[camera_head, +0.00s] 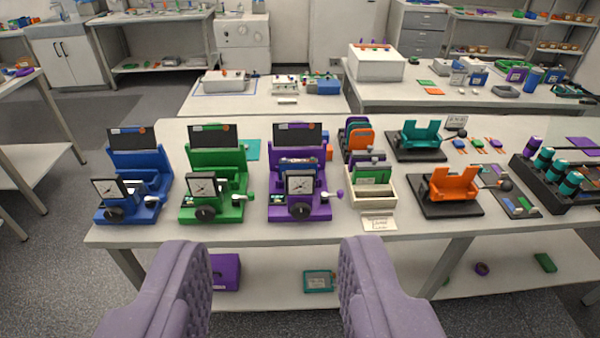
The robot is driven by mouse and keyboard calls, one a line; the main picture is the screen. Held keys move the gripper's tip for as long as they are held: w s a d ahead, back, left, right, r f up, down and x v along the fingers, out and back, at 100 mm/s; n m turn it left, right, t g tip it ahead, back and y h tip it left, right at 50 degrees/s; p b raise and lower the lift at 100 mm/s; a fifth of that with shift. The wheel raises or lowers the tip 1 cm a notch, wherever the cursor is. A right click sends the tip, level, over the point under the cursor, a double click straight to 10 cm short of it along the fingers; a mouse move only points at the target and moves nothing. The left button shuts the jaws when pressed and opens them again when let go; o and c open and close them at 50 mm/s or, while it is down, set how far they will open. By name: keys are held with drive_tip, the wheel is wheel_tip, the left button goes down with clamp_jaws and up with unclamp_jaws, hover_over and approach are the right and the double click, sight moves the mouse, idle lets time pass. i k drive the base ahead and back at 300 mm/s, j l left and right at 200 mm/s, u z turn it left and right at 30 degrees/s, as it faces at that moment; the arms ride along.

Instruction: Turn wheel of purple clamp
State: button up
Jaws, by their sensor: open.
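The purple clamp (325,206) stands on the white table, right of a green and a blue one. It has a dark panel at its back, a dial on its front and a dark round wheel (301,210) low on the front. A small purple knob on a lever sticks out at its right side. A blue item sits in it behind the dial. My gripper (275,265) shows two purple padded fingers, wide apart and empty. It is in front of the table's near edge, nearer to me than the clamp and touching nothing.
The green clamp (236,207) and blue clamp (144,213) stand close on the left. A cream box (387,196) with upright plates is just right of the purple clamp. Orange and teal cradles stand further right. A lower shelf (400,280) holds a purple box and a teal item.

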sight(300, 211)
drive_tip(key=i+l+u, duration=0.1)
drive_tip(key=i+l, duration=0.15)
drive_tip(key=i+l+u, duration=0.15)
drive_tip(key=l, duration=0.25)
drive_tip(key=i+l+u, duration=0.1)
drive_tip(key=i+l, duration=0.2)
drive_tip(key=i+l+u, duration=0.15)
drive_tip(key=l, duration=0.3)
drive_tip(key=i, duration=0.05)
